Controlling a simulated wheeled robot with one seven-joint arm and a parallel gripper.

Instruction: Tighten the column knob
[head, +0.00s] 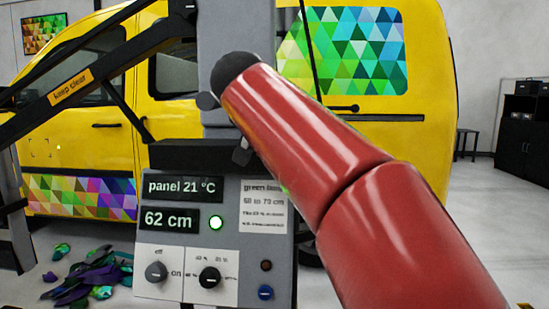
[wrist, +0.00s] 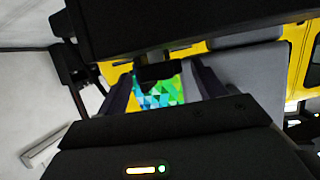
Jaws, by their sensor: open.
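The grey column (head: 217,118) stands behind my red arm in the head view. A small dark piece (head: 241,156) shows at its lower right beside my arm; I cannot tell whether it is the column knob or part of my gripper. In the wrist view my gripper (wrist: 163,72) is open, its two dark fingers spread apart. A dark blocky shape (wrist: 157,71), possibly the knob, shows between the fingertips; contact cannot be told. My arm hides much of this area in the head view.
A yellow van (head: 375,135) stands behind. A black slanted bar (head: 110,62) crosses at left. Coloured scraps (head: 88,279) lie on the floor.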

